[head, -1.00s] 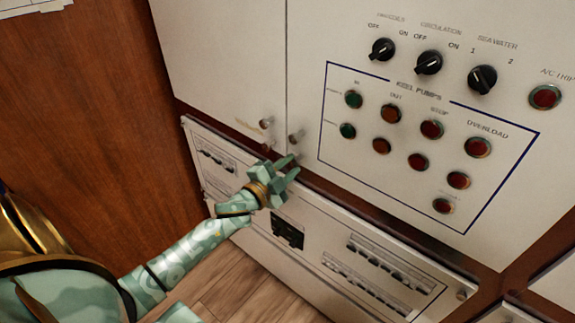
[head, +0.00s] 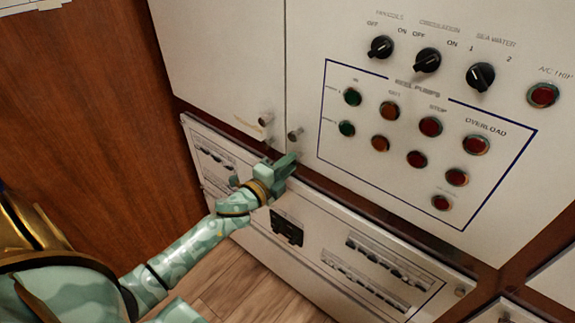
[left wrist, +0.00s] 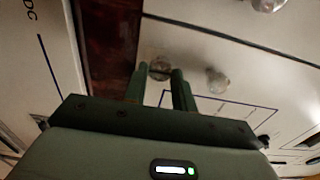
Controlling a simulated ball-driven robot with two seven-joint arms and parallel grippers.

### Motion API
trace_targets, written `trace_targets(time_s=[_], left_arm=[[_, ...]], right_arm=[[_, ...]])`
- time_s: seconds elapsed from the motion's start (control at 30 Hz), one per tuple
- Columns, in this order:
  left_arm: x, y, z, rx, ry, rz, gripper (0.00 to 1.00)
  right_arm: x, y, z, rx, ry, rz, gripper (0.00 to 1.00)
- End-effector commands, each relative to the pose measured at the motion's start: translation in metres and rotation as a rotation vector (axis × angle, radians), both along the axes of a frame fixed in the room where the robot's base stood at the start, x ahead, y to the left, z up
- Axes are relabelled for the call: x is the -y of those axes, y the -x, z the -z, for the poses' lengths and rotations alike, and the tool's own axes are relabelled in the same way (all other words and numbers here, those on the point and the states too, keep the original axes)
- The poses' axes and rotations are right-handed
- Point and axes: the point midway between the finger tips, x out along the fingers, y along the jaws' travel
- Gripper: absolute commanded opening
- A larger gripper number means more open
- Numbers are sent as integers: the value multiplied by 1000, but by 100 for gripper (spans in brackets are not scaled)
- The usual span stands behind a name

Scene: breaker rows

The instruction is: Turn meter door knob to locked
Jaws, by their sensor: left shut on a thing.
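My left gripper (head: 287,160) is at the bottom left corner of the right upper door (head: 305,60). Its two fingers are shut on a small round metal knob, taken as the meter door knob, which shows between the fingertips in the left wrist view (left wrist: 160,68). The fingers hide this knob in the head view. Its turned position cannot be read. A second knob (head: 294,134) sits just above it on the same door, apart from the fingers; it also shows in the left wrist view (left wrist: 215,80). My right gripper is not in view.
A similar knob (head: 265,118) is on the left upper door (head: 215,50), across the seam. Black rotary switches (head: 428,60) and several coloured buttons (head: 430,126) are to the right. A breaker panel (head: 340,235) lies below a brown wood strip.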

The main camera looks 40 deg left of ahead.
Motion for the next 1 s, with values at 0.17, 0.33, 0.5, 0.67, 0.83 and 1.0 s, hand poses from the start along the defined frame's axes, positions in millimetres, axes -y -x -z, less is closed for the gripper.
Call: trace_targets(time_s=[0.17,0.33,0.5,0.67,0.83,1.0], left_arm=[[0,0,1,-2,-6,0,4],[0,0,1,-3,-6,0,4],[0,0,1,-2,-6,0,48],[0,0,1,-1,-5,0,48],[0,7,1,-2,-4,0,48],[-2,39,1,-4,-3,0,48]], right_arm=[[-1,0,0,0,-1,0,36],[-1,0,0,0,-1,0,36],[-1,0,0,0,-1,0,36],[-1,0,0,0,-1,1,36],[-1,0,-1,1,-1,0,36],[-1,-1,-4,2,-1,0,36]])
